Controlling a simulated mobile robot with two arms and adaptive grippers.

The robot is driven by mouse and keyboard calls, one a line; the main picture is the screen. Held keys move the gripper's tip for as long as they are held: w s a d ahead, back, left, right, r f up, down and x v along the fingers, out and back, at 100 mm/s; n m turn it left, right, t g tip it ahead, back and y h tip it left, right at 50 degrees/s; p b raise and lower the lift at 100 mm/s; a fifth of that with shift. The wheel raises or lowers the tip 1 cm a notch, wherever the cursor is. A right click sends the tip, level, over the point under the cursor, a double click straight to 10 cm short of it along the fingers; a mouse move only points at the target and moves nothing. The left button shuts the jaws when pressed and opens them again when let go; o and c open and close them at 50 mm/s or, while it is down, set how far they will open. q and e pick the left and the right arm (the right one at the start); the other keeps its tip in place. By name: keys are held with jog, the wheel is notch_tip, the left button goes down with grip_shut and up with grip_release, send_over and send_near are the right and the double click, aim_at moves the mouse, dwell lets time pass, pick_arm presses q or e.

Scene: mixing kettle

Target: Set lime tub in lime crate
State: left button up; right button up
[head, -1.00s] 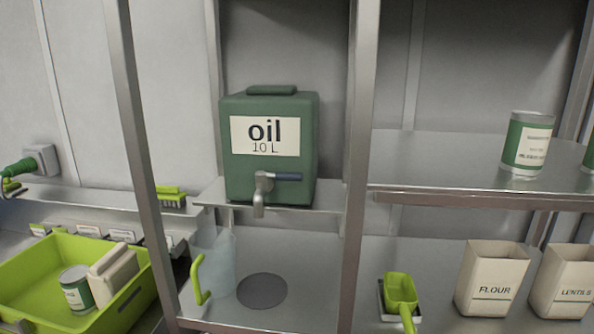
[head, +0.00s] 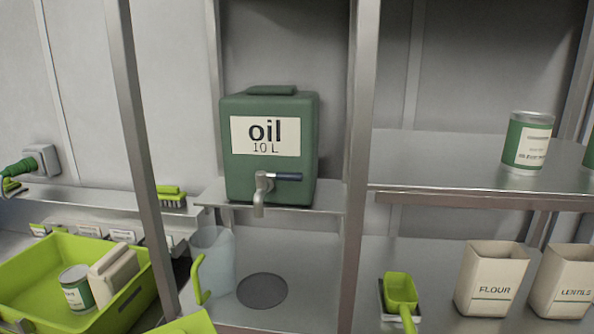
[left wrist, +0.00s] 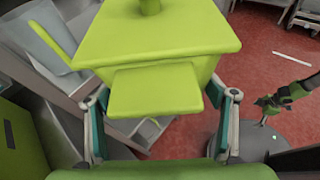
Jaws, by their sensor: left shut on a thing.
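The lime tub (left wrist: 160,40) has a lid with a knob and fills the top of the left wrist view. My left gripper (left wrist: 155,120) is shut on the flat lime tab on the tub's side, one finger at each edge. In the head view only a lime corner (head: 188,325) shows at the bottom edge, likely the tub. The lime crate (head: 120,308) stands at the lower left, open on top. A green-and-dark jointed part at the right of the left wrist view may be my right gripper; its jaws are unclear.
The crate holds a green-labelled can (head: 75,288) and a cream container (head: 114,272). A clear jug (head: 218,258) with a lime handle stands right of the crate, behind a metal post (head: 143,150). An oil tank (head: 268,160) sits above. Flour (head: 490,280) stands at right.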

pick_arm(q)
jog(key=shift+x, duration=0.95)
